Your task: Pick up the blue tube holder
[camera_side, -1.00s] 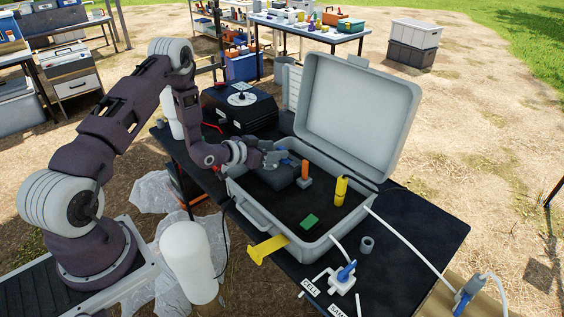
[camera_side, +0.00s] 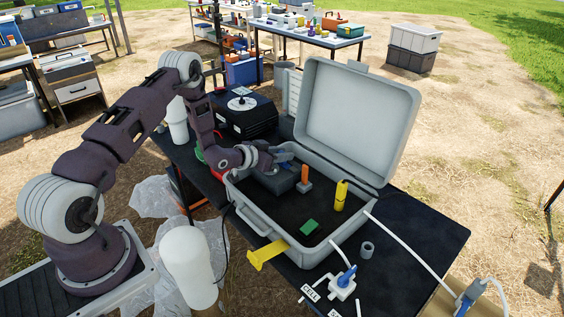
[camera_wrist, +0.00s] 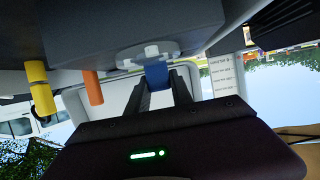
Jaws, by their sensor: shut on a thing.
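The blue tube holder (camera_wrist: 157,75) shows as a small blue block between my fingers in the wrist view, below a pale clip-like part against a dark grey block. My gripper (camera_wrist: 162,84) is shut on it. In the side view my gripper (camera_side: 284,159) is inside the open grey case, at its back left, beside the dark grey block (camera_side: 265,182). Only a little blue shows there, and the fingers hide most of the holder. I cannot tell whether the holder still touches the block.
An orange-topped post (camera_side: 305,175), a yellow cylinder (camera_side: 341,192) and a green block (camera_side: 309,227) are in the case. The raised lid (camera_side: 355,115) stands behind. A white fitting with a blue part (camera_side: 344,282) lies on the table in front. A black box (camera_side: 240,112) stands behind left.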

